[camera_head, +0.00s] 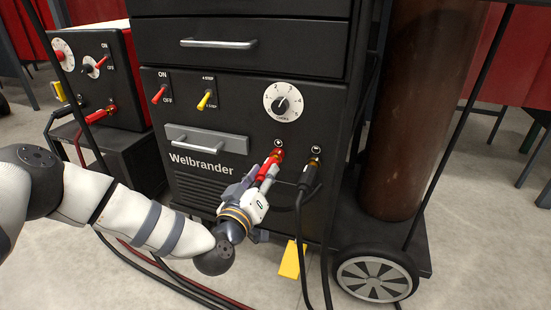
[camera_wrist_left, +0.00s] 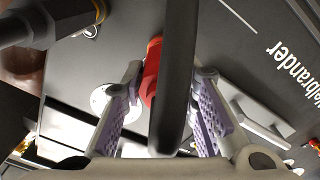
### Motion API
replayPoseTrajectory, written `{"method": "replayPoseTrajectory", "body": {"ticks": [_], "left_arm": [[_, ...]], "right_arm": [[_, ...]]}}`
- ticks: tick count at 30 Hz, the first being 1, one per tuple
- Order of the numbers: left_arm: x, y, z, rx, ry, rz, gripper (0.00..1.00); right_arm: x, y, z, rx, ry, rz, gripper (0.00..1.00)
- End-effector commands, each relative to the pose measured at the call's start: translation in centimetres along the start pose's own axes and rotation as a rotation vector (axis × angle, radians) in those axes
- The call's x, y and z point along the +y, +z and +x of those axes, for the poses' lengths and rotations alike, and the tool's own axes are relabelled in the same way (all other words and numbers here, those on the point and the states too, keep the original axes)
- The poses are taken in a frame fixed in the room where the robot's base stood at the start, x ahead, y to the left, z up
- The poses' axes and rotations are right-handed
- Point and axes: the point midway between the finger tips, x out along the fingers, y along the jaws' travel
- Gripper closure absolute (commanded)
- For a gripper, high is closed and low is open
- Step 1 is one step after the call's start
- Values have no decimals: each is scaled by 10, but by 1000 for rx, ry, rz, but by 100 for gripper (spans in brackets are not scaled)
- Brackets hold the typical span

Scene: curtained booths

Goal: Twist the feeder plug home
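The feeder plug, a red plug (camera_head: 271,162), points into a socket on the lower right front of the black Welbrander machine (camera_head: 222,122). A brass-coloured ring shows where it meets the panel; how far it is turned I cannot tell. My left gripper (camera_head: 264,176) reaches up to it from the lower left, its fingers on either side. A thick black cable crosses in front and hides part of the plug. My right gripper is not in view.
A black plug (camera_head: 309,175) with a hanging cable sits just right of the red one. A dial (camera_head: 283,102) and red and yellow switches are above. A brown cylinder (camera_head: 422,110) and wheel (camera_head: 374,278) stand right. A red-and-black unit (camera_head: 97,75) stands left; cables lie on the floor.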

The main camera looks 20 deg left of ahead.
Motion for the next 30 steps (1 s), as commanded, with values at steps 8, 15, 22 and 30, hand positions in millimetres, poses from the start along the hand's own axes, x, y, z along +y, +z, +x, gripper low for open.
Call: {"method": "replayPoseTrajectory", "body": {"ticks": [8,15,22,30], "left_arm": [[1,-1,0,0,0,19,100],[4,-4,0,1,2,271,100],[3,-3,0,1,2,539,71],[-1,1,0,-2,-1,527,50]], "right_arm": [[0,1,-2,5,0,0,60],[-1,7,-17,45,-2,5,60],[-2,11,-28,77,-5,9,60],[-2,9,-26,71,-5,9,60]]}}
